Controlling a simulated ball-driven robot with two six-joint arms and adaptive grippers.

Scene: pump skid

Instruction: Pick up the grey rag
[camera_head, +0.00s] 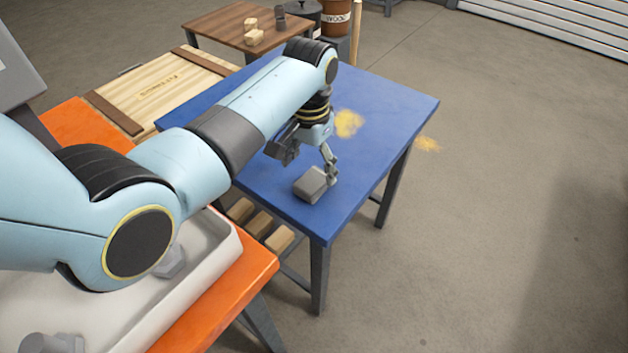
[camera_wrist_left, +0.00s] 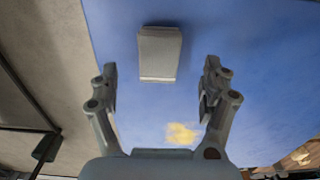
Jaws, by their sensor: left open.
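The grey rag (camera_head: 311,184) is a small folded block lying on the blue table (camera_head: 395,110), near its front edge. In the left wrist view the rag (camera_wrist_left: 159,53) lies ahead of the fingertips, roughly centred between them. My left gripper (camera_head: 308,160) is above the table, just behind the rag. In the left wrist view its two fingers (camera_wrist_left: 160,78) are spread wide apart with nothing between them. The rag appears apart from both fingers. My right gripper is not in view.
Yellow dust (camera_head: 348,123) lies on the blue table, with more on the floor (camera_head: 428,144). An orange bench (camera_head: 255,262) with a white tray (camera_head: 222,262) stands at the near left. A wooden crate (camera_head: 165,88) and a brown table (camera_head: 225,25) stand behind. The floor at right is clear.

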